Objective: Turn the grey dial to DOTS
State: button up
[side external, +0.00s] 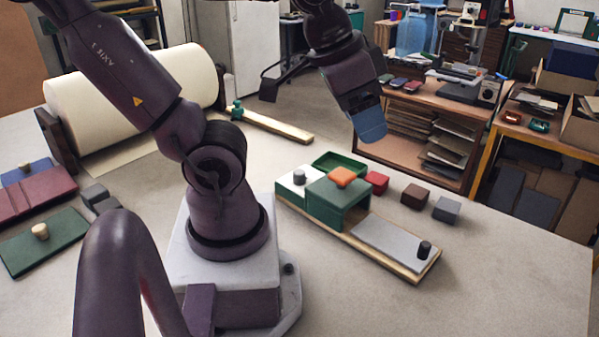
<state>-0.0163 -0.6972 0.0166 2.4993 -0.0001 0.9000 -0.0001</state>
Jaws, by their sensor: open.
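A small grey dial (299,177) stands on a white plate (289,188) at the left end of a long wooden-based unit on the table. No marking or DOTS label can be read at this size, so I cannot tell where the dial points. My gripper (371,127) hangs in the air above and to the right of the dial, behind the unit in the picture. It is tilted, with its blue end pointing down. It is open, and I see nothing between its fingers, though the gap is hard to make out. It is apart from the dial.
Beside the dial, a green housing (326,203) carries an orange piece (342,176); a green tray (352,158) lies behind. A grey plate with a black knob (425,249) fills the unit's right end. Red (376,182), brown (414,195) and grey (446,209) blocks stand behind it.

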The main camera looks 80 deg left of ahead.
jog(key=w+a+f+n+g+h, duration=0.1)
jog(key=w+a+f+n+g, duration=0.15)
jog(key=a+f+n, duration=0.35)
jog(key=n+g+y, duration=0.1)
jog(key=n+g, duration=0.2)
jog(key=n, duration=2.3)
send_near(299, 171)
jog(key=shift+t, duration=0.25)
jog(key=f, duration=1)
jog(key=shift+s+d+f, duration=0.1)
jog(key=shift+s+f, duration=0.1)
jog(key=shift+f, duration=0.1)
jog(key=c, duration=0.9)
